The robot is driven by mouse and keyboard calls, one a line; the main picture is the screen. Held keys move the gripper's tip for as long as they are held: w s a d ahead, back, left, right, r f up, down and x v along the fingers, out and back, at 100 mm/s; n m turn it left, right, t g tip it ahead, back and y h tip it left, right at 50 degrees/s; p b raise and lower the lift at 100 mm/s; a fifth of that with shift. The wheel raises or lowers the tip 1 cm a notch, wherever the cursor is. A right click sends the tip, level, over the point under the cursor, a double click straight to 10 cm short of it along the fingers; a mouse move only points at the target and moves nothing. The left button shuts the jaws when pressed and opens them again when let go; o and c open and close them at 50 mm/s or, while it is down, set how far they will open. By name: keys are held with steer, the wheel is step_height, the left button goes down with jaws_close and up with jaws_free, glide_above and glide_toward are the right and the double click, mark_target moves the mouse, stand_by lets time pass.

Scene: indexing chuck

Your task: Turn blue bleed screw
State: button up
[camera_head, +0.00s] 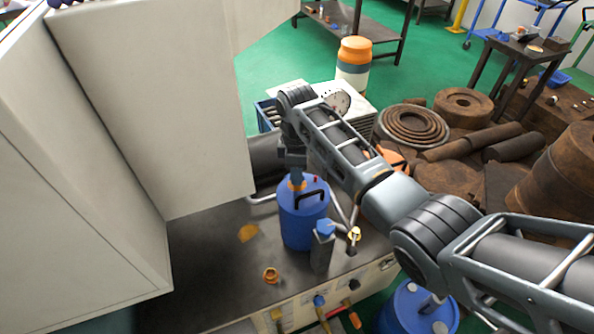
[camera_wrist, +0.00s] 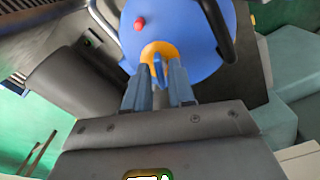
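The blue bleed screw (camera_wrist: 159,70) is a small blue tab. It stands out of an orange collar (camera_wrist: 153,50) on top of the blue canister (camera_wrist: 200,28). In the wrist view, the two fingers of my gripper (camera_wrist: 159,84) stand either side of the screw, with a narrow gap showing; contact is not visible. In the head view, my gripper (camera_head: 296,172) points down at the top of the blue canister (camera_head: 302,220), over its orange collar (camera_head: 297,186). The screw is not clear there.
A black handle (camera_head: 311,194) and a small red knob (camera_wrist: 140,23) sit on the canister top close to my fingers. A dark blue-capped bottle (camera_head: 322,250) stands in front. A white cabinet (camera_head: 150,110) rises at left. An orange fitting (camera_head: 270,275) lies on the bench (camera_head: 215,270).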

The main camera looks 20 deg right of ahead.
jaws_close()
steer(key=shift+r+m, duration=0.1)
steer(key=shift+m, duration=0.3)
steer(key=shift+a+m+p, duration=0.1)
steer(key=shift+m+p, duration=0.7)
steer(key=shift+m, duration=0.2)
steer(key=m+p, duration=0.1)
steer(key=m, duration=0.2)
steer(key=shift+m, duration=0.3)
steer(key=m+p, duration=0.1)
steer(key=m, duration=0.3)
steer(key=shift+m, duration=0.3)
steer(key=m+p, duration=0.1)
steer(key=m, duration=0.3)
steer(key=shift+m, duration=0.3)
